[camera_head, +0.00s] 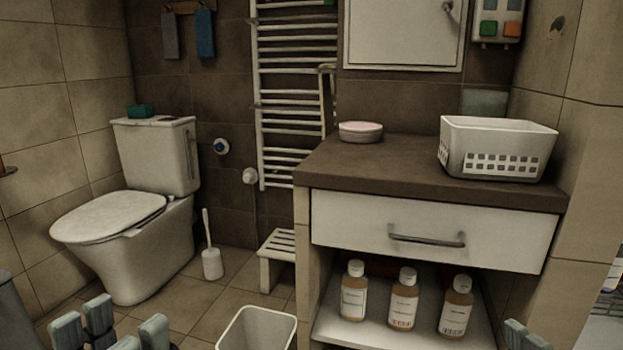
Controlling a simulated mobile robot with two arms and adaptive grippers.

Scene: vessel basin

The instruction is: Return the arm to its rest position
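My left gripper (111,326) shows at the bottom left edge, in front of the toilet and over the tiled floor. Its grey-blue fingertips stand apart with nothing seen between them, so it looks open. The lower part of it is cut off by the frame. My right gripper (523,336) shows only as a small grey-blue tip at the bottom right edge, below and right of the bottles. The rest of it is out of frame, so its opening is hidden. Neither gripper is seen touching anything.
A vanity counter (370,172) bears a white basket (498,136) and a round pink-and-white container (360,131). Three bottles (403,299) stand on its lower shelf. A bin (257,328), stool (277,262), toilet brush (211,262) and toilet (140,240) occupy the floor.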

